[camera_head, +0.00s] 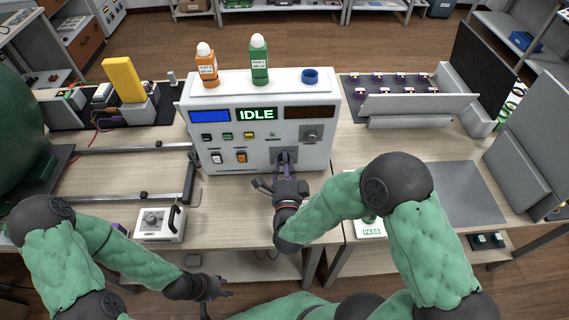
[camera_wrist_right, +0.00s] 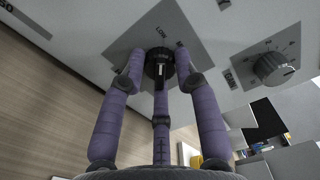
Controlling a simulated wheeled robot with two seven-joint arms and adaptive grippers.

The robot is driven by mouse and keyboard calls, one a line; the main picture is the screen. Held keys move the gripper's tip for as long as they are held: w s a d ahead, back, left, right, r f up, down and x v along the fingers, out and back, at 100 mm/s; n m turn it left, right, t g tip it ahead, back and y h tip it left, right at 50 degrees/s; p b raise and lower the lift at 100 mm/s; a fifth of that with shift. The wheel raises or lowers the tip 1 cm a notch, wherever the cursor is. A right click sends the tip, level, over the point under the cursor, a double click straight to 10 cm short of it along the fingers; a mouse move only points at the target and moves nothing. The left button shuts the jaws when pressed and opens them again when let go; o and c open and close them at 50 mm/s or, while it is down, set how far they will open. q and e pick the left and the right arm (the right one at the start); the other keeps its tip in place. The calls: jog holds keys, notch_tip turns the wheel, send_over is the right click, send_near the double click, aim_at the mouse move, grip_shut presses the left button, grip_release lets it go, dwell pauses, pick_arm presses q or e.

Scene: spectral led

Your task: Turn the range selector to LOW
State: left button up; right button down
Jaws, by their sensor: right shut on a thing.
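The grey instrument box (camera_head: 256,157) stands on the bench and its display reads IDLE. The range selector is a dark round knob (camera_wrist_right: 159,64) on a grey plate (camera_wrist_right: 150,32) low on the box's front panel. Small lettering on the plate, seemingly including LOW, shows beside the knob in the right wrist view. A pale mark shows on the knob; which label it points to I cannot tell. My right gripper (camera_head: 285,160) is shut on the knob, its purple fingers around it. My left gripper (camera_head: 222,288) hangs low in front of the bench, away from the box; its finger gap is unclear.
A second knob (camera_wrist_right: 272,68) labelled GAIN sits on the same panel. An orange bottle (camera_head: 207,68), a green bottle (camera_head: 259,62) and a blue ring (camera_head: 310,76) stand on the box. A small device with a handle (camera_head: 160,223) lies at the bench's front left.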

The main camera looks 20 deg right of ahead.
jog(key=c, duration=0.9)
grip_release()
jog(key=shift+a, duration=0.1)
jog(key=v, duration=1.2)
